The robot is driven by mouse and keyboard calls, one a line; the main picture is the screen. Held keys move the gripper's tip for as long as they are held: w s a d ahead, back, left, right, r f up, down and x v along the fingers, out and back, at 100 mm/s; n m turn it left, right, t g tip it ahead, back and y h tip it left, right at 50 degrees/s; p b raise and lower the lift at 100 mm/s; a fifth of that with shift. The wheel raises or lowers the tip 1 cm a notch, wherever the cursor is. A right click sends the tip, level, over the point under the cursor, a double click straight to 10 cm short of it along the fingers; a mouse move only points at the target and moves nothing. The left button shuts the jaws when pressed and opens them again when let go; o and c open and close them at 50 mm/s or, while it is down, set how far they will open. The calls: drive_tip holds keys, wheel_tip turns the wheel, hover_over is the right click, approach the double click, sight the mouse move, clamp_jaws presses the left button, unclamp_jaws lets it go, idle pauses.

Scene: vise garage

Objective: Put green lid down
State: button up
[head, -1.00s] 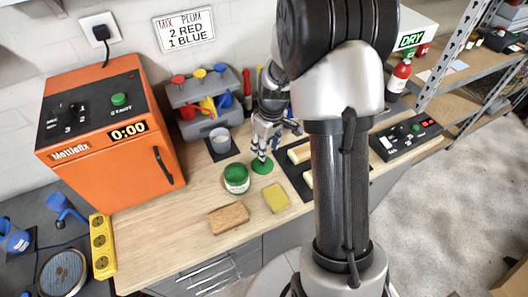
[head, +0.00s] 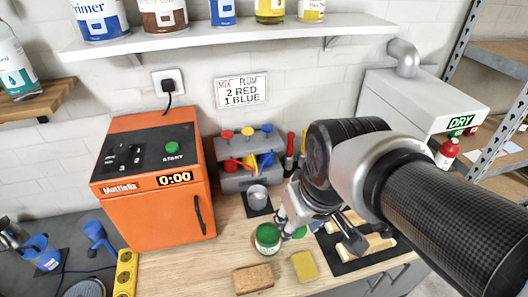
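The green lid (head: 300,232) lies on the wooden workbench, just right of a jar (head: 267,241) with green at its top. My gripper partly covers the lid. My gripper (head: 283,222) is low over the bench between the jar and the lid. Its fingers are small and partly hidden by my own arm, so I cannot tell whether they are open or shut. I also cannot tell whether they touch the lid or the jar.
A brown sponge (head: 253,279) and a yellow sponge (head: 304,266) lie in front of the jar. A grey cup (head: 257,196) stands behind it. A dark mat (head: 345,266) with pale bars is to the right. An orange machine (head: 155,190) stands left.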

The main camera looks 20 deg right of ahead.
drive_tip(key=s+a+m, duration=0.1)
drive_tip(key=s, duration=0.5)
drive_tip(key=shift+s+a+r+t, duration=0.2)
drive_tip(key=shift+s+r+t, duration=0.15)
drive_tip(key=shift+t, duration=0.05)
drive_tip(key=shift+f+b, duration=0.35)
idle(0.4)
